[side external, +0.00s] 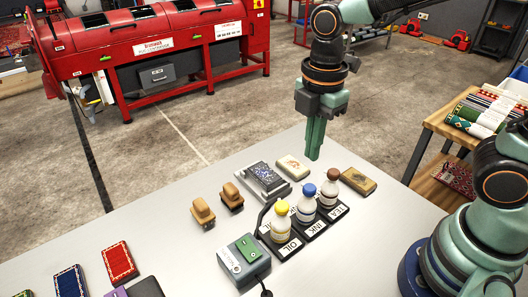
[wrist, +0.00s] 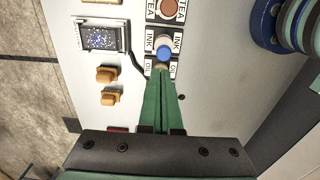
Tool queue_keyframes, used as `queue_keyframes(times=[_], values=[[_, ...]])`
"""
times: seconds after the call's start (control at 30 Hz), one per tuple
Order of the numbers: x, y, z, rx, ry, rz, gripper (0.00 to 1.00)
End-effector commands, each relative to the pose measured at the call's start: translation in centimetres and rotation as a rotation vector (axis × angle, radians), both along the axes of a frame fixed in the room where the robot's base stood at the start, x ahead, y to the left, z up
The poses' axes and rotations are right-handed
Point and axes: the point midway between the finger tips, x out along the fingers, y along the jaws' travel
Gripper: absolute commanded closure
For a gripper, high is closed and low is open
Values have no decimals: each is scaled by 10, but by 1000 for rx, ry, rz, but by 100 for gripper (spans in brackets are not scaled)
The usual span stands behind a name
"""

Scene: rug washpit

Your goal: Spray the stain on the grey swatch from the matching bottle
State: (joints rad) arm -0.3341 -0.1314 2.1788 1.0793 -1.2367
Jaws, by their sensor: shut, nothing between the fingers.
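Three white bottles stand in a labelled black rack: a yellow-capped one (side external: 281,222) at OIL, a blue-capped one (side external: 306,203) at INK and a brown-capped one (side external: 330,189) at TEA. My gripper (side external: 314,155) is shut and empty, pointing down above the table, apart from the bottles. In the wrist view its fingers (wrist: 162,78) overlap the OIL place and hide most of that bottle; the blue cap (wrist: 164,54) shows just beyond the tips. A grey frame (side external: 246,179) holds a dark, speckled panel. I cannot pick out a plain grey swatch or read a stain.
Two tan blocks (side external: 202,211) lie left of the rack. A grey box with a green top (side external: 244,265) stands in front. Red (side external: 118,263) and blue (side external: 70,282) patterned swatches lie at lower left. A pale block (side external: 293,167) and a brown one (side external: 358,181) lie behind.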

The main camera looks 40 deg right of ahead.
Motion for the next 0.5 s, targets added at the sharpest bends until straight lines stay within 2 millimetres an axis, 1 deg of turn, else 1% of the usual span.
queue_keyframes(times=[0.03,0.2,0.33,0.5], values=[[1,0,12,2,-7,0,100],[1,0,39,1,-4,0,100],[1,0,51,1,-3,0,100],[0,0,57,1,-2,0,100]])
